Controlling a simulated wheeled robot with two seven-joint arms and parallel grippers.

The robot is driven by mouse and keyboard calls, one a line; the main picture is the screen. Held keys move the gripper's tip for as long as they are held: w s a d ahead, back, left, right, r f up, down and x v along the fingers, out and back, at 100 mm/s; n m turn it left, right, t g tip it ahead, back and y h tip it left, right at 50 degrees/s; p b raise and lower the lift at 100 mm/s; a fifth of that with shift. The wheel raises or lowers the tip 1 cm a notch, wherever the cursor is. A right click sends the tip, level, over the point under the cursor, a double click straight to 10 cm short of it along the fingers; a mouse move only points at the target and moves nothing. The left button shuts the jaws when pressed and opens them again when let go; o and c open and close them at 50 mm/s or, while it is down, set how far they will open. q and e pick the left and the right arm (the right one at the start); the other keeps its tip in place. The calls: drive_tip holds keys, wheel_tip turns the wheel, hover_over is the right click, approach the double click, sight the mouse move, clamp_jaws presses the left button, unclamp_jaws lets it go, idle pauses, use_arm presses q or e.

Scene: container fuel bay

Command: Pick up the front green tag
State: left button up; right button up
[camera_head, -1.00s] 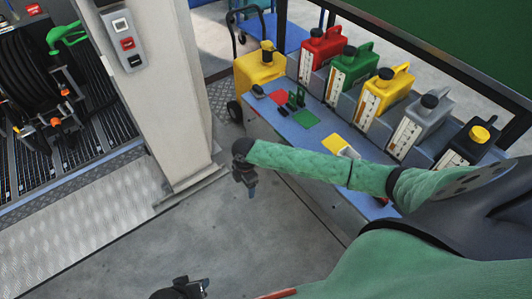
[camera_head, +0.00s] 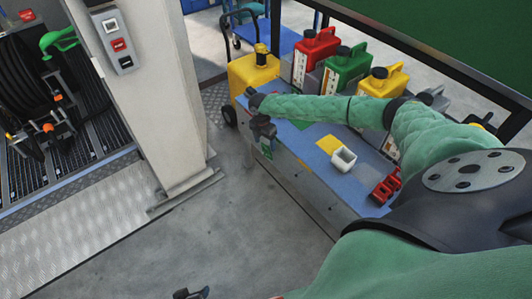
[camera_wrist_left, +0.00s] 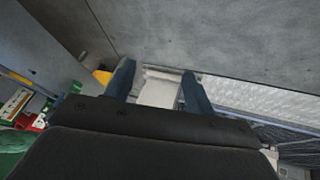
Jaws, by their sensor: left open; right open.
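My right gripper (camera_head: 266,146) points down at the left front edge of the blue table (camera_head: 312,160). It is open. A small green patch shows at its fingertips, and I cannot tell whether this is the front green tag. The area behind the forearm, where green items stood in the earlier view, is hidden. My left gripper (camera_head: 191,294) is low at the bottom edge of the head view, far from the table. In the left wrist view it (camera_wrist_left: 158,82) is open and empty over the floor.
A yellow pad (camera_head: 329,145), a white open box (camera_head: 343,159) and a red object (camera_head: 386,187) lie on the table. Jerrycans, including a red one (camera_head: 315,52) and a green one (camera_head: 346,67), line the back. A pillar (camera_head: 165,95) stands left; the floor between is clear.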

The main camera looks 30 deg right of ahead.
sight(267, 151)
drive_tip(key=f, duration=0.2)
drive_tip(key=s+f, duration=0.1)
drive_tip(key=f, duration=0.2)
drive_tip(key=shift+d+f+p, duration=0.1)
drive_tip(key=shift+d+p, duration=0.05)
drive_tip(key=shift+p, duration=0.2)
drive_tip(key=shift+f, duration=0.2)
drive_tip(key=c, duration=1.1)
use_arm(q)
drive_tip(key=r, duration=0.3)
drive_tip(key=shift+s+a+r, duration=0.15)
drive_tip(key=shift+s+r, duration=0.05)
use_arm(e)
drive_tip(key=shift+c, duration=0.2)
drive_tip(key=shift+r, duration=0.15)
use_arm(q)
wheel_tip(267, 151, down, 9)
drive_tip(key=b, duration=0.2)
drive_tip(key=shift+w+d+t, duration=0.3)
drive_tip(key=shift+d+t, duration=0.05)
drive_tip(key=shift+t, duration=0.05)
use_arm(e)
drive_tip(key=s+a, duration=0.1)
drive_tip(key=a, duration=1.7)
drive_tip(key=shift+s+r, duration=0.2)
